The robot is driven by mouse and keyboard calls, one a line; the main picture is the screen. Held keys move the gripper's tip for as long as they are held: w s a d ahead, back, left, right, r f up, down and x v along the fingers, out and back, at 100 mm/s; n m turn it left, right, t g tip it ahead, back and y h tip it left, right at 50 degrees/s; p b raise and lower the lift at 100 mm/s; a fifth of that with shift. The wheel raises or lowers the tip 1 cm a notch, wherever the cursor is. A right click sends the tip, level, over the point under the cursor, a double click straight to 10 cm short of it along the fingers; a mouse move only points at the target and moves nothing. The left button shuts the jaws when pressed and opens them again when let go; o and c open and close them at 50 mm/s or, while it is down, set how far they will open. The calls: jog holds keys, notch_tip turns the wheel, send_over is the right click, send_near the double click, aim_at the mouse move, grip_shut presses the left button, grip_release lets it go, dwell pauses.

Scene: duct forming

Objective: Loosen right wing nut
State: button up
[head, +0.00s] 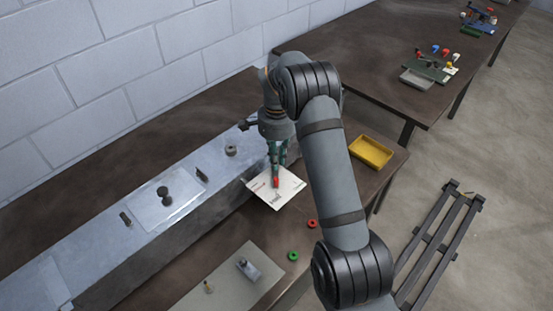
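A long grey metal duct (100,258) lies along the bench by the wall. A pale flat plate (181,211) on its top carries a dark knob (163,190). Small dark upright pieces stand on either side of the plate: one at the left (126,219) and one at the right (202,174). They may be the wing nuts, but they are too small to tell. My gripper (275,168) points down to the right of the duct, over a white printed sheet (289,189), apart from both pieces. A red piece (276,182) shows at its fingertips; whether it is gripped is unclear.
A dark ring-shaped part (231,150) sits on the duct's right part. A red ring (312,223), a green ring (293,256) and a yellow tray (371,152) are on the bench. A board (225,281) with small metal parts lies in front. My arm covers the middle.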

jog(key=shift+o, duration=1.3)
notch_tip(320, 180, up, 12)
notch_tip(320, 180, down, 12)
jog(key=shift+f, duration=0.1)
dwell(0.4)
